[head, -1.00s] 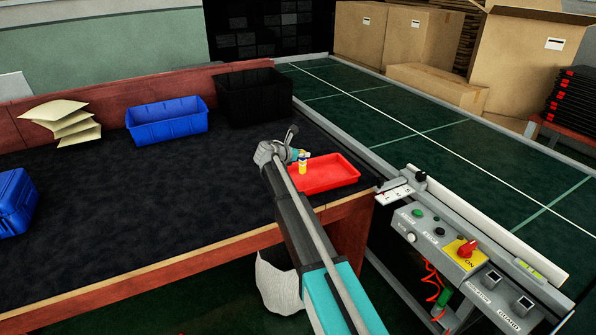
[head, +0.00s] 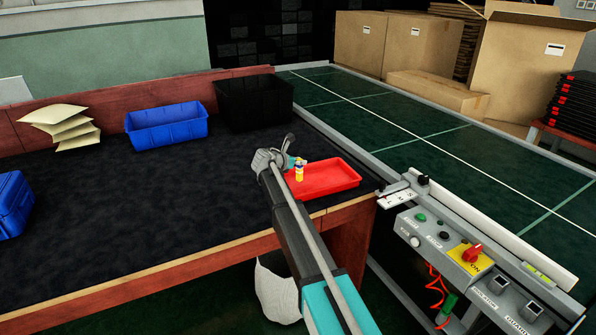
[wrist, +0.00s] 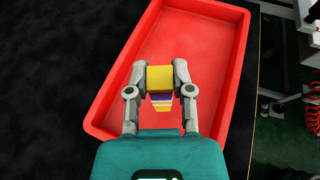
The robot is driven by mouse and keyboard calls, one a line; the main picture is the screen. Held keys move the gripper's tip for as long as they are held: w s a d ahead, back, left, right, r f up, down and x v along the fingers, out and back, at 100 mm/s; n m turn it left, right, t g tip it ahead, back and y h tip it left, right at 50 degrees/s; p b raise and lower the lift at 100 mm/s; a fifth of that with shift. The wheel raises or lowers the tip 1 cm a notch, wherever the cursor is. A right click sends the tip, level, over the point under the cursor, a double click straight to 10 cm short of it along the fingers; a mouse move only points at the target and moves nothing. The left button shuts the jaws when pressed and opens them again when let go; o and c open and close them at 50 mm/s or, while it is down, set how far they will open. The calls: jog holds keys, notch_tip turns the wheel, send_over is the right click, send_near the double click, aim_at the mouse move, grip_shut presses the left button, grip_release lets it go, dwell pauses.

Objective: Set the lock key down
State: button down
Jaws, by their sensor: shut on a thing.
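The lock key (wrist: 160,79) shows as a yellow block with a purple and white band in the wrist view. My gripper (wrist: 160,82) is shut on it, one finger on each side. In the head view the lock key (head: 299,172) is a small upright yellow piece with a pale top, at the left part of the red tray (head: 335,180). In the wrist view it is over the tray's floor, inside the rim. I cannot tell whether its lower end touches the tray.
The red tray sits at the right end of the dark-topped table (head: 150,205). A blue bin (head: 167,125) and a black bin (head: 254,105) stand further back. A control panel (head: 455,245) and green conveyor (head: 420,120) lie to the right.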

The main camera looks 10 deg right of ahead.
aim_at(297, 168)
jog(key=shift+f+b, duration=1.3)
jog(key=shift+f, duration=0.3)
jog(key=shift+f, duration=0.15)
jog(key=c, duration=0.5)
grip_release()
jog(key=shift+r, duration=0.25)
jog(key=p+v, duration=0.4)
jog(key=v, duration=0.8)
jog(key=shift+p, duration=0.35)
